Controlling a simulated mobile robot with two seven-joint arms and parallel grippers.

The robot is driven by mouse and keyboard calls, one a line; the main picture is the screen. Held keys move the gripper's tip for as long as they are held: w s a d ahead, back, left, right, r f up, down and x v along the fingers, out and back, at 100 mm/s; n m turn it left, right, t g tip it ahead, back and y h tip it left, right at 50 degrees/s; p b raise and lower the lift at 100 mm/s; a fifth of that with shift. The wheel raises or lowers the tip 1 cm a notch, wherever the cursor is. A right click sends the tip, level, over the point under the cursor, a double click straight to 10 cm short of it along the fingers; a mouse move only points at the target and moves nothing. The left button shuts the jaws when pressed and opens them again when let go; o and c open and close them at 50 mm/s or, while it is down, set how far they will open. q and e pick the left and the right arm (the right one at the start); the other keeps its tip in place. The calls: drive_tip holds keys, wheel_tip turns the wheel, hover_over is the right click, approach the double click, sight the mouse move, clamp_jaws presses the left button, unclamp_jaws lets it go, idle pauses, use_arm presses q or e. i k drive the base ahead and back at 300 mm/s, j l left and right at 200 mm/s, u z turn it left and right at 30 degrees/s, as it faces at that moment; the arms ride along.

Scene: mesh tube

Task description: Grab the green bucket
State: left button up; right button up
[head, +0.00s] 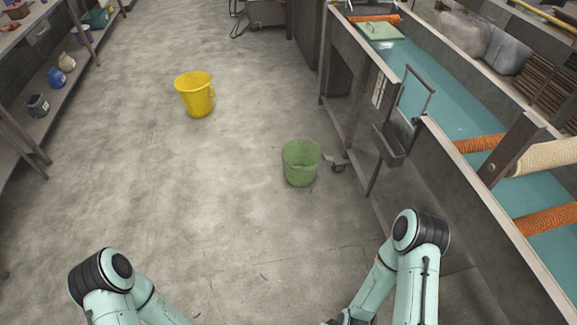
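The green bucket (300,165) stands upright on the concrete floor, right of the middle of the head view, close to a wheeled leg of the tank frame. Nothing touches it from my arms. My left arm shows at the lower left, and its gripper is outside the view. My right arm shows at the lower right. Part of its wrist or gripper shows at the bottom edge, nearer to me than the bucket, but the fingers are cut off, so their state is unclear.
A yellow bucket (196,94) stands farther back on the left. A long tank (470,125) with blue-green water runs along the right side, with a metal bracket on its edge. Shelves (50,110) with small containers line the left. The floor between is clear.

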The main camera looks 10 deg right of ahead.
sight(301, 157)
drive_tip(key=i+j+u, duration=0.2)
drive_tip(key=i+j, duration=0.65)
drive_tip(key=i+l+u, duration=0.1)
drive_tip(key=i+l, duration=0.25)
drive_tip(key=i, duration=0.25)
drive_tip(key=i+l+u, duration=0.1)
drive_tip(key=i+l, duration=0.5)
drive_tip(key=l, duration=0.2)
drive_tip(key=i+l+u, duration=0.1)
drive_tip(key=l, duration=0.25)
drive_tip(key=i+l, duration=0.1)
drive_tip(key=l, duration=0.85)
drive_tip(key=i+u, duration=0.05)
